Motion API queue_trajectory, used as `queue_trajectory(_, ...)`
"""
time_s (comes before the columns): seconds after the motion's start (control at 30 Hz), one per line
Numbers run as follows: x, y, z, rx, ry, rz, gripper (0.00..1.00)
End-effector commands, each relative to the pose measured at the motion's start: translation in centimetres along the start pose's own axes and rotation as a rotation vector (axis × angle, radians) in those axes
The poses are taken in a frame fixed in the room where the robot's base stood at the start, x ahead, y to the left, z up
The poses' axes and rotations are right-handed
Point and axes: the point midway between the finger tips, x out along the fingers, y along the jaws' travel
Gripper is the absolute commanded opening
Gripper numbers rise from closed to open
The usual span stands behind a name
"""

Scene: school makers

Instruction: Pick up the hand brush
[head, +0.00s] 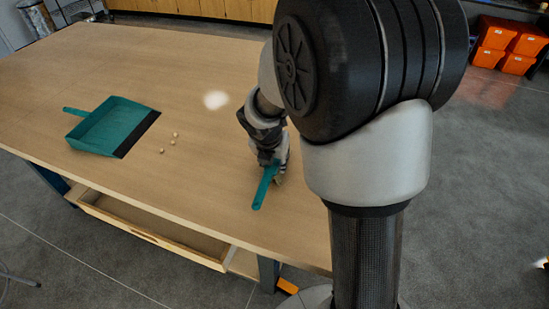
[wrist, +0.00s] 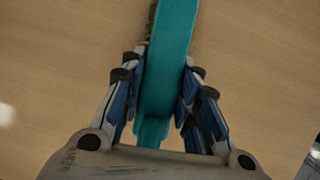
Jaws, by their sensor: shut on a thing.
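The teal hand brush (head: 264,187) is at the near right part of the wooden table (head: 190,80), its handle pointing toward the front edge. My gripper (head: 268,161) comes down on it from above. In the wrist view, my gripper (wrist: 164,85) is shut on the hand brush (wrist: 168,60), with a finger on each side of the teal body. Brown bristles show along its upper left side there. I cannot tell whether the brush touches the table. My arm hides part of the table to the right.
A teal dustpan (head: 105,128) with a dark front lip lies on the table's left part. Several small pale bits (head: 174,137) lie between it and the brush. An open drawer (head: 150,232) juts out below the front edge. Orange bins (head: 497,38) stand far right.

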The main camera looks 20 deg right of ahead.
Motion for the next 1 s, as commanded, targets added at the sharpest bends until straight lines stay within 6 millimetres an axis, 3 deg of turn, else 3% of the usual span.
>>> queue_trajectory(0.2,0.0,0.0,0.0,0.0,0.0,0.0,0.0)
queue_trajectory(0.57,-0.8,0.0,0.4,0.001,-0.002,0.001,0.0)
queue_trajectory(0.77,-4.8,0.1,2.1,0.003,-0.004,0.002,0.0)
queue_trajectory(1.0,-11.4,0.1,4.8,0.002,-0.005,0.003,0.0)
